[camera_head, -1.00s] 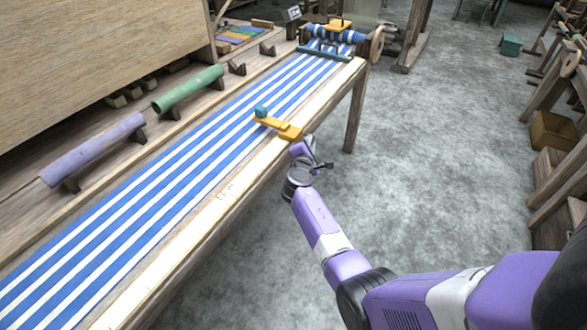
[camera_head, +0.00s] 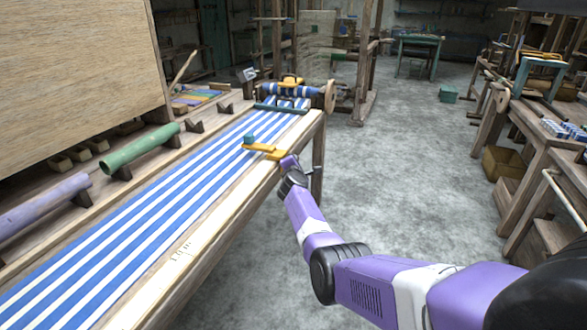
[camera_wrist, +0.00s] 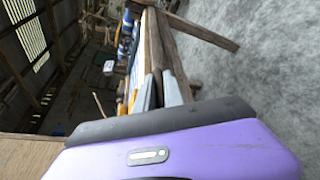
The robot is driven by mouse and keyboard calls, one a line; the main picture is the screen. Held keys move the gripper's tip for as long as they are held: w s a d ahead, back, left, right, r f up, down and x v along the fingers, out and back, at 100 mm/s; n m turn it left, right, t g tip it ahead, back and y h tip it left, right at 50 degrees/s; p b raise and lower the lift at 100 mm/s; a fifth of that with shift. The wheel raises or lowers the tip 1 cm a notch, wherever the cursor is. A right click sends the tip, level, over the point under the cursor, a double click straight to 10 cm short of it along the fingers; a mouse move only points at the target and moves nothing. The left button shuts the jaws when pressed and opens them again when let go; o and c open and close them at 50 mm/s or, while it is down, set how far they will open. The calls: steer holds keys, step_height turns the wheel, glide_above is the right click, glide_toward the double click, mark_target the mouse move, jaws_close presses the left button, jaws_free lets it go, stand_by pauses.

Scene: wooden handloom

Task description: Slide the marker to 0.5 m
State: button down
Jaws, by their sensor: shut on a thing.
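The marker is an orange-yellow slide with a teal block on its inner end (camera_head: 262,149). It lies across the front edge of the blue-and-white striped cloth, toward the far end of the loom. A pale measuring strip (camera_head: 200,238) runs along the loom's front edge; its small printed label is too small to read surely. My gripper (camera_head: 284,160) is at the marker's outer end, shut on it, with the fingertips partly hidden. In the wrist view, my grey fingers (camera_wrist: 160,90) reach along the wooden edge, with a bit of yellow beside them.
A green roller (camera_head: 140,148) and a purple roller (camera_head: 42,205) rest on brackets behind the cloth. A rolled cloth beam (camera_head: 290,91) stands at the far end. Open grey floor (camera_head: 400,180) lies right of the loom; wooden benches stand farther right.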

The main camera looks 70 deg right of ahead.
steer(key=shift+a+f, duration=0.1)
steer(key=c, duration=1.5)
jaws_free()
steer(key=shift+o, duration=0.2)
steer(key=p+v, duration=0.4)
steer(key=v, duration=0.3)
steer(key=shift+a, duration=0.35)
